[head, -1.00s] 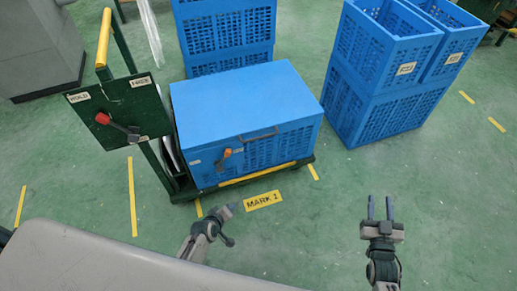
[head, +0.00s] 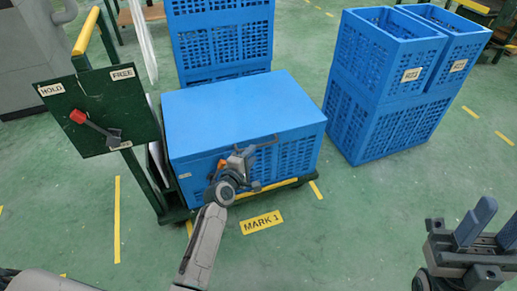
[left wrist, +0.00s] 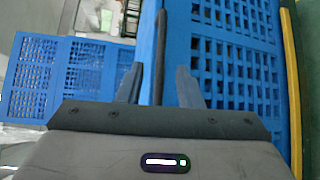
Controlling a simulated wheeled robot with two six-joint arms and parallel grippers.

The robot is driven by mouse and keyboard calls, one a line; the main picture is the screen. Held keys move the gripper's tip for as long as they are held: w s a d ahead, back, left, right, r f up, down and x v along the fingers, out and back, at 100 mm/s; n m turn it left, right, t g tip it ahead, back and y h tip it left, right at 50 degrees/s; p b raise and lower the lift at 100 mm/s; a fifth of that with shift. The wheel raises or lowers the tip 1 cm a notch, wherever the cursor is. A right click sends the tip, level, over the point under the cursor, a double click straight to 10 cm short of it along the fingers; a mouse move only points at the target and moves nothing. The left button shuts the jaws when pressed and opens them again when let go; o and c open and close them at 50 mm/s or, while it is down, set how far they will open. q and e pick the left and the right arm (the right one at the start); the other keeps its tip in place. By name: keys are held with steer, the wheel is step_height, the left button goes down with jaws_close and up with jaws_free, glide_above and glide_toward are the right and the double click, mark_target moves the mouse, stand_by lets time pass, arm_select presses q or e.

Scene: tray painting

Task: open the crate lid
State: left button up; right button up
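The blue crate (head: 190,185) stands on a green cart with its flat blue lid (head: 240,105) down. A dark handle (head: 268,142) runs along the upper front, and an orange latch piece (head: 221,164) shows beside my left gripper (head: 246,155). That gripper is at the crate's front by the handle. In the left wrist view my left gripper (left wrist: 158,88) has its fingers apart, one on each side of the dark handle bar (left wrist: 160,55); I cannot tell whether they touch it. My right gripper (head: 490,222) is open and empty at the lower right, away from the crate.
The cart (head: 172,214) carries a green HOLD/FREE panel (head: 98,110) with a red-knobbed lever, pointing to the HOLD side. Blue open crates (head: 385,115) are stacked at the right, more (head: 222,45) behind. A yellow MARK 1 label (head: 262,222) lies on the clear green floor.

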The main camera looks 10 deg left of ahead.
mark_target(259, 146)
arm_select(q)
steer(key=b+x, duration=0.1)
steer(key=x, duration=0.5)
steer(key=shift+w+f, duration=0.1)
steer(key=shift+c, duration=0.2)
jaws_close()
